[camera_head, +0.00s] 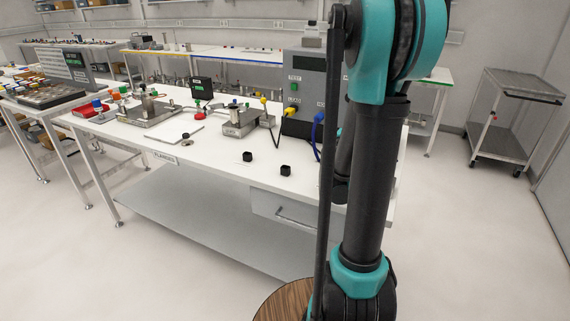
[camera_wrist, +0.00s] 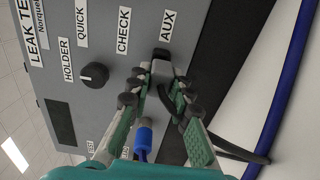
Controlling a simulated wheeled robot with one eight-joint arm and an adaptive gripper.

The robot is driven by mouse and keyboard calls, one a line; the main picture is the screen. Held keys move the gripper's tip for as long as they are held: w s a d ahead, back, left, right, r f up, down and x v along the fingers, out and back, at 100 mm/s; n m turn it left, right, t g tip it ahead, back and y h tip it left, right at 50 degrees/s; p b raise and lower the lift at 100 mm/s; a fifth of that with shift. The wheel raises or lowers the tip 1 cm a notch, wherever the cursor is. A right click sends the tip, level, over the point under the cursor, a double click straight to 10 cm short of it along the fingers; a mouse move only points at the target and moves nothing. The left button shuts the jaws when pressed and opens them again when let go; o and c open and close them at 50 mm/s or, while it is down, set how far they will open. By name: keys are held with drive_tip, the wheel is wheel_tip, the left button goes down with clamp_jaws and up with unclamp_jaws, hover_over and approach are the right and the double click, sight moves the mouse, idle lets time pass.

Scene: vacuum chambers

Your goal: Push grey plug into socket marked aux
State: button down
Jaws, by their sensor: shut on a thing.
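The plug's front end is at or very near the panel of the leak tester (camera_wrist: 75,45). The aux socket is hidden behind the plug, so I cannot tell how deep it sits. In the head view the tester (camera_head: 305,75) stands at the right of the bench, and my arm hides the gripper and plug.
A blue plug (camera_wrist: 143,136) sits in the panel near my left finger, beyond a black knob (camera_wrist: 94,75). A thick blue cable (camera_wrist: 285,85) runs at the right.

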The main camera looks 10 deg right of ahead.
drive_tip(key=shift+x, duration=1.1)
idle(1.5)
drive_tip(key=c, duration=1.3)
unclamp_jaws()
drive_tip(key=shift+s, duration=0.1)
drive_tip(key=v, duration=0.7)
